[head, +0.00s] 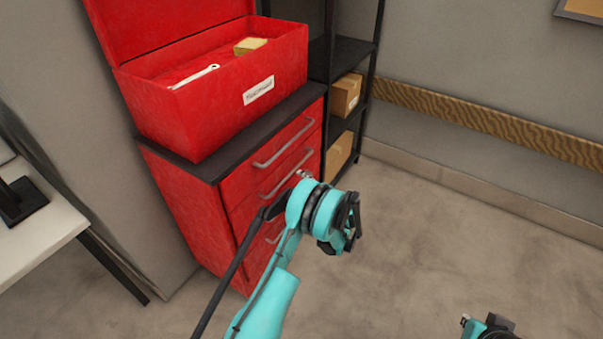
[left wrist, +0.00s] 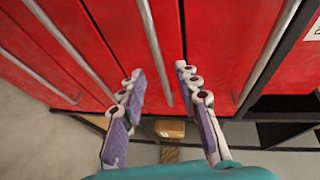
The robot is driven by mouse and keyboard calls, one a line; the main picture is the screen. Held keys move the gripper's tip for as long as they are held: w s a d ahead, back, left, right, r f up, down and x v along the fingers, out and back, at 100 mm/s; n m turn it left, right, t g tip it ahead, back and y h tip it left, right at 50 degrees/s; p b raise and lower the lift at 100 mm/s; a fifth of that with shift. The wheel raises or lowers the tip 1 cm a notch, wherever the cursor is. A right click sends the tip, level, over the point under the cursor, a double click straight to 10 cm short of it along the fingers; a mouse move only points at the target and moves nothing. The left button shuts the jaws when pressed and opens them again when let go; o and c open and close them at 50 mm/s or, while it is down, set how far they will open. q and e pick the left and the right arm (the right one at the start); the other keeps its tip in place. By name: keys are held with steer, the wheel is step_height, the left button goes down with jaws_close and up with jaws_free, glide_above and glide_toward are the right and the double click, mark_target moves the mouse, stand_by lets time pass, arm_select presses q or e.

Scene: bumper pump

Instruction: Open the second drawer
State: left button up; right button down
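The red cabinet (head: 187,205) stands at left centre in the head view, its drawers looking closed. The second drawer (head: 243,213) has a grey bar handle (head: 287,175) below the top drawer's handle (head: 284,145). My left gripper (head: 350,225) is in front of the cabinet; my wrist hides part of the lower drawers. In the left wrist view, my left gripper (left wrist: 160,72) is open. The second handle (left wrist: 154,48) shows between its fingers; I cannot tell whether they touch it. My right gripper (head: 490,325) is partly visible at the bottom right, its opening unclear.
An open red toolbox (head: 165,115) stands on the cabinet's dark top. A black shelf (head: 345,50) with cardboard boxes (head: 345,95) is close to the cabinet's right. A white table (head: 40,230) is at left. The floor (head: 430,240) at right is clear.

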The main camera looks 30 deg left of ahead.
mark_target(293, 170)
arm_select(q)
steer(key=b+x, duration=0.2)
steer(key=x, duration=0.6)
steer(key=shift+f, duration=0.15)
steer(key=shift+d, duration=0.1)
jaws_close()
